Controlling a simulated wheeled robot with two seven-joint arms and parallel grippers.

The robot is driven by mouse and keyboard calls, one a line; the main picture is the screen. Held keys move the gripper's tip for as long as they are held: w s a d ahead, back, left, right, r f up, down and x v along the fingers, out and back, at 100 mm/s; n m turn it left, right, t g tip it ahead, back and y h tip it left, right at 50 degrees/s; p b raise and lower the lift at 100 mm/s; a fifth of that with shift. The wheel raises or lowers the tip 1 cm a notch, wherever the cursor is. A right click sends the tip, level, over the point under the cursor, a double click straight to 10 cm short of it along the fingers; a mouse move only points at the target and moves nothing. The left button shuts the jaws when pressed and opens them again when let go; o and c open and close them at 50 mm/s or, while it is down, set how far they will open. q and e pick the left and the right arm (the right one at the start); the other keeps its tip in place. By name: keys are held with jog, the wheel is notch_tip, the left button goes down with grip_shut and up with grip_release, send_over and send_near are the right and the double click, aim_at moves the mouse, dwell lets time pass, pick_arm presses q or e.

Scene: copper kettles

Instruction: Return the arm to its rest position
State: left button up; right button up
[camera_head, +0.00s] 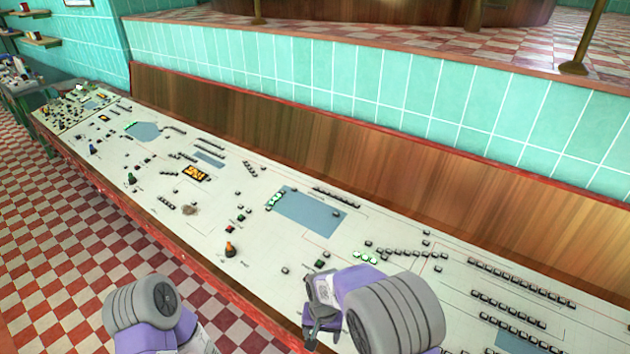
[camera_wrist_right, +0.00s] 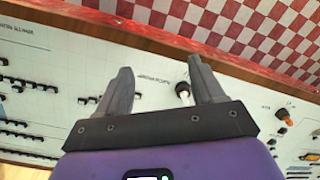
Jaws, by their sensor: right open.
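My right gripper (camera_head: 316,318) is over the front part of the long control panel (camera_head: 215,212), at the bottom middle of the head view. In the right wrist view the two grey fingers of this gripper (camera_wrist_right: 160,76) stand wide apart with nothing held between them. A small knob or lever with a pale tip (camera_wrist_right: 183,92) shows on the panel beyond, close beside one finger in the picture; I cannot tell the gap. Part of my left arm shows at the bottom left of the head view; its gripper is out of sight.
The panel carries rows of small black buttons (camera_head: 520,284), lit green keys (camera_head: 366,258), an orange-topped lever (camera_head: 230,250) and a green-based lever (camera_head: 131,180). A wooden backboard (camera_head: 330,150) rises behind it. The red-and-white checkered floor (camera_head: 60,250) in front is clear.

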jog(key=d+f, duration=0.4)
jog(key=f, duration=0.3)
jog(key=s+d+f+m+y, duration=0.1)
jog(key=s+d+f+y, duration=0.1)
jog(key=s+f, duration=0.35)
jog(key=s+d+f+y, duration=0.2)
jog(key=s+f, duration=0.1)
jog(key=s, duration=0.6)
pick_arm(q)
notch_tip(320, 180, down, 12)
jog(key=w+b, duration=0.1)
jog(key=b, duration=1)
jog(key=shift+w+b, duration=0.4)
pick_arm(e)
notch_tip(320, 180, down, 12)
jog(key=shift+t, duration=0.3)
pick_arm(q)
jog(key=shift+d+f, duration=0.1)
pick_arm(e)
jog(key=shift+d, duration=0.1)
